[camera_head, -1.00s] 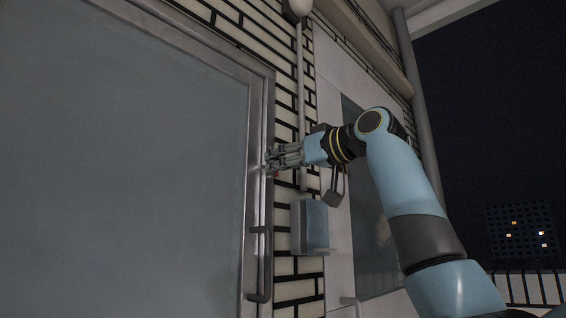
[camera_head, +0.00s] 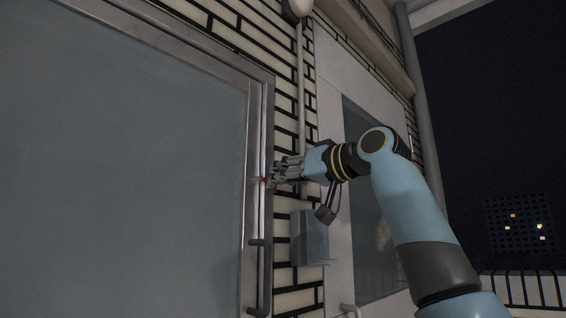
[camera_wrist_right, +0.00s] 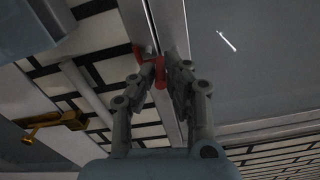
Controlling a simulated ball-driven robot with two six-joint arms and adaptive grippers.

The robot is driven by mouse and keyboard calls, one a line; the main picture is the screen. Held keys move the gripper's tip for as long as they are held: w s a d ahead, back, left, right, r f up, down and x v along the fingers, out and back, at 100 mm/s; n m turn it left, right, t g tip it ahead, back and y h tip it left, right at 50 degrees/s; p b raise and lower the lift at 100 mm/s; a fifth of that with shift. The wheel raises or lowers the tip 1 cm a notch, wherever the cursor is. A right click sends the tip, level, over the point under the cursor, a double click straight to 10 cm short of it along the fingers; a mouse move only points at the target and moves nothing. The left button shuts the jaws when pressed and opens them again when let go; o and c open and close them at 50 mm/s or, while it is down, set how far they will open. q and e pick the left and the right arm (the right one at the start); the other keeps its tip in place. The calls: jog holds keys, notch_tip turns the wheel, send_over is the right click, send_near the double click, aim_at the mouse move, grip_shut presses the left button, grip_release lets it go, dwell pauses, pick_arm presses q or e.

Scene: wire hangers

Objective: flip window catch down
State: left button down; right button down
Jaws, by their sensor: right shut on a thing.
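The window catch is a small red lever (camera_wrist_right: 159,76) on the metal window frame, in the right wrist view. My right gripper (camera_wrist_right: 161,68) is shut on it, with a finger on either side. In the head view my right gripper (camera_head: 273,181) is at the right edge of the window frame (camera_head: 254,150), and only a trace of red shows at its fingertips. The fingers hide most of the catch there, so its exact angle is hard to tell. My left gripper is not in view.
A grey-blue window pane (camera_head: 120,170) fills the left. A vertical bar handle (camera_head: 265,275) is on the frame below my gripper. A blue-grey wall box (camera_head: 312,237) is close under my wrist. A brass fitting (camera_wrist_right: 50,121) shows in the wrist view.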

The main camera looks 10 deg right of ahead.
jog(key=shift+f, duration=0.1)
jog(key=c, duration=1.4)
grip_release()
jog(key=v, duration=1.2)
